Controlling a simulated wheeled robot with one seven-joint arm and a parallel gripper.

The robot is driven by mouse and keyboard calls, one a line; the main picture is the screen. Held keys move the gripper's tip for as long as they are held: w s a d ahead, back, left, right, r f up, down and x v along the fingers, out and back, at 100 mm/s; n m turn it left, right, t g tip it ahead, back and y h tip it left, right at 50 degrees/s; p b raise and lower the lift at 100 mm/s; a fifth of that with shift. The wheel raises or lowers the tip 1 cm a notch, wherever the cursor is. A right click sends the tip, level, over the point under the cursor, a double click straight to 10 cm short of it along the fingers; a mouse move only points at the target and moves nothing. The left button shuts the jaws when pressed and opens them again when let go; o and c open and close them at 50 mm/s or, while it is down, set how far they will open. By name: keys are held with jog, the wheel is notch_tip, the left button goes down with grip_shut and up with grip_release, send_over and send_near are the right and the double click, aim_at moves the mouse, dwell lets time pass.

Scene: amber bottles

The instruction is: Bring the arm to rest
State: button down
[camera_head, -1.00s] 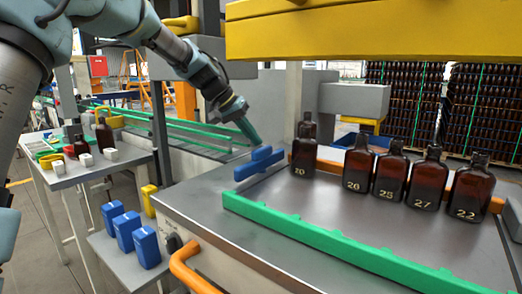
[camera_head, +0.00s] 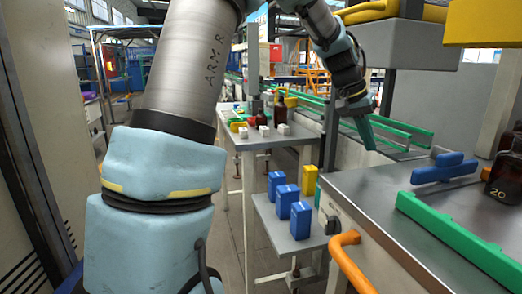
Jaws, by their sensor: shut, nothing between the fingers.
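My arm (camera_head: 180,75) rises from the lower left, bends over the top and comes down at the right. My gripper (camera_head: 366,138) is at its end, with teal fingers pointing down. The fingers are together and hold nothing. It hangs near the left edge of the metal work table (camera_head: 372,195), left of the blue cross-shaped piece (camera_head: 445,168), and looks apart from it. One amber bottle (camera_head: 506,178) marked 20 stands upright at the right edge, partly cut off.
A green rail (camera_head: 465,240) and an orange handle (camera_head: 350,262) edge the work table. Several blue boxes and a yellow box (camera_head: 309,181) stand on a low shelf (camera_head: 290,238). A white table (camera_head: 268,140) behind holds small bottles and blocks. Floor shows between.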

jog(key=s+a+f+n+t+y, duration=0.1)
jog(key=a+f+n, duration=0.15)
jog(key=a, duration=0.65)
jog(key=a+f+n+y, duration=0.15)
jog(key=a+f, duration=0.25)
jog(key=a, duration=0.6)
jog(key=s+a+f+n+y, duration=0.1)
jog(key=s+a+f, duration=0.2)
jog(key=s+a, duration=0.2)
jog(key=s+a+f+n+y, duration=0.1)
jog(key=s+a, duration=0.4)
jog(key=a, duration=0.6)
notch_tip(320, 180, down, 2)
jog(key=shift+s+a+f+n+p, duration=0.25)
jog(key=shift+n+p, duration=0.2)
jog(key=shift+n, duration=0.35)
jog(key=shift+d+y, duration=0.1)
jog(key=shift+y, duration=0.15)
